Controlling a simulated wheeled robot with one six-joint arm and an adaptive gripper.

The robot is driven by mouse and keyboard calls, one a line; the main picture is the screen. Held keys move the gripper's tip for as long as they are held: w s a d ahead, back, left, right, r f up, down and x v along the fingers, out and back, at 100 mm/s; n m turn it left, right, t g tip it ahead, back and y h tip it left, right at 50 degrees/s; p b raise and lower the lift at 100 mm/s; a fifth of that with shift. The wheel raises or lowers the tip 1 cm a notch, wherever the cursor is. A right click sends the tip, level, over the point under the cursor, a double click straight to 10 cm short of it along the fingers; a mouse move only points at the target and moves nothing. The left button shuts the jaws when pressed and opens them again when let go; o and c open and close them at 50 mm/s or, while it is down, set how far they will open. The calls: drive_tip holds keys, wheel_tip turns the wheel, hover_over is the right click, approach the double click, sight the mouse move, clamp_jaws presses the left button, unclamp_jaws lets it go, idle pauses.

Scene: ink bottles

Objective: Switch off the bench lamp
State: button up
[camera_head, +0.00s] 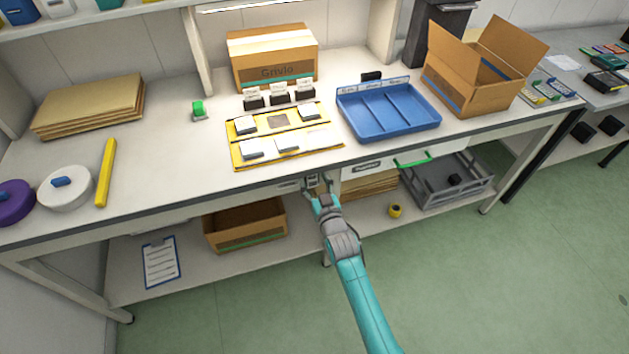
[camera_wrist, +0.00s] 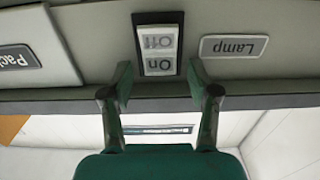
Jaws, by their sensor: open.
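The lamp switch (camera_wrist: 158,50), a white rocker in a dark frame marked On and Off, sits on the bench's front edge. A grey plate reading Lamp (camera_wrist: 233,46) is beside it. The wrist view shows the lettering upside down. My gripper (camera_wrist: 160,82) is open and empty, its two green fingertips on either side of the switch's near end in that view; I cannot tell whether they touch the panel. In the head view my gripper (camera_head: 316,183) is at the bench's front edge and largely hides the switch. A bright lamp strip (camera_head: 235,5) shows under the shelf.
A drawer with a green handle (camera_head: 412,159) is right of my gripper. A cardboard box (camera_head: 245,243) and a grey crate (camera_head: 450,198) are on the lower shelf. The green floor in front is clear.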

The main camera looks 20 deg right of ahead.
clamp_jaws()
drive_tip(key=shift+f, duration=0.1)
drive_tip(key=shift+s+f+t, duration=0.1)
drive_tip(key=shift+f+t, duration=0.1)
drive_tip(key=shift+t, duration=0.7)
drive_tip(key=shift+s+f+t, duration=0.1)
drive_tip(key=shift+f+t, duration=0.05)
drive_tip(key=shift+t, duration=0.75)
unclamp_jaws()
